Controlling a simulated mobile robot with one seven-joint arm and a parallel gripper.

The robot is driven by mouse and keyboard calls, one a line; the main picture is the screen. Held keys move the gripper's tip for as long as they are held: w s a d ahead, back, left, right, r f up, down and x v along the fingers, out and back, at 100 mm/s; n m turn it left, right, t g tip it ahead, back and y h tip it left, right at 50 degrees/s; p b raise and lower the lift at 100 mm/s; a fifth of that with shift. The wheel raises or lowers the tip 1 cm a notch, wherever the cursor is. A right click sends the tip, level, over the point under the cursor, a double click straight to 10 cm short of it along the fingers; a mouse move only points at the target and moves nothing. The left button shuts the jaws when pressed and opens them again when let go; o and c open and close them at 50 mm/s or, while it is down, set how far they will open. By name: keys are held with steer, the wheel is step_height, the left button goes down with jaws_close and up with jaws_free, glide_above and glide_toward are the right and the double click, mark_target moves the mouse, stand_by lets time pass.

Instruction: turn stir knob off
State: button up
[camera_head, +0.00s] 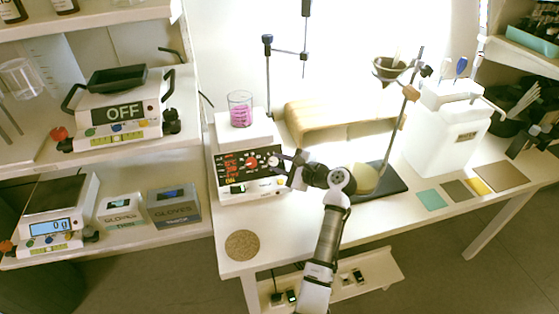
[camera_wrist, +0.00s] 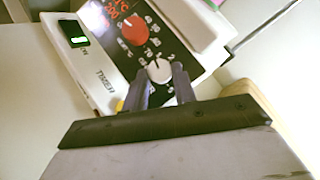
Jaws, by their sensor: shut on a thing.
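The stirrer hotplate (camera_head: 240,196) stands on the white bench, with a dark front panel that carries a red knob (camera_head: 252,162) and a white knob. A beaker of pink liquid (camera_head: 240,108) stands on its top. In the wrist view the white knob (camera_wrist: 159,71), ringed by printed numbers, lies at the tips of my gripper's fingers. The red knob also shows there (camera_wrist: 133,30), up and to the left. My gripper (camera_wrist: 163,80) is shut on the white knob, its two grey fingers close around the knob's lower part. In the head view my gripper (camera_head: 284,165) reaches the panel's right side.
A wooden block (camera_head: 330,110) stands behind my arm. A stand with a dark base (camera_head: 390,186) and a white canister (camera_head: 447,130) are to the right. A round cork mat (camera_head: 242,245) lies at the bench's front left. A balance marked OFF (camera_head: 117,122) sits on the left shelf.

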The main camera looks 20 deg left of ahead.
steer(key=n+g+p, duration=0.1)
steer(key=n+g+h+p, duration=0.1)
steer(key=n, duration=0.1)
steer(key=shift+w+r, duration=0.2)
steer(key=shift+r, duration=0.1)
steer(key=shift+n+g+h+p, duration=0.4)
steer(key=shift+n+g, duration=0.2)
steer(key=shift+n, duration=0.5)
steer(key=o, duration=1)
steer(key=b+v, duration=0.2)
steer(key=v, duration=1)
steer(key=shift+w+b, duration=0.15)
steer(key=shift+b, duration=0.2)
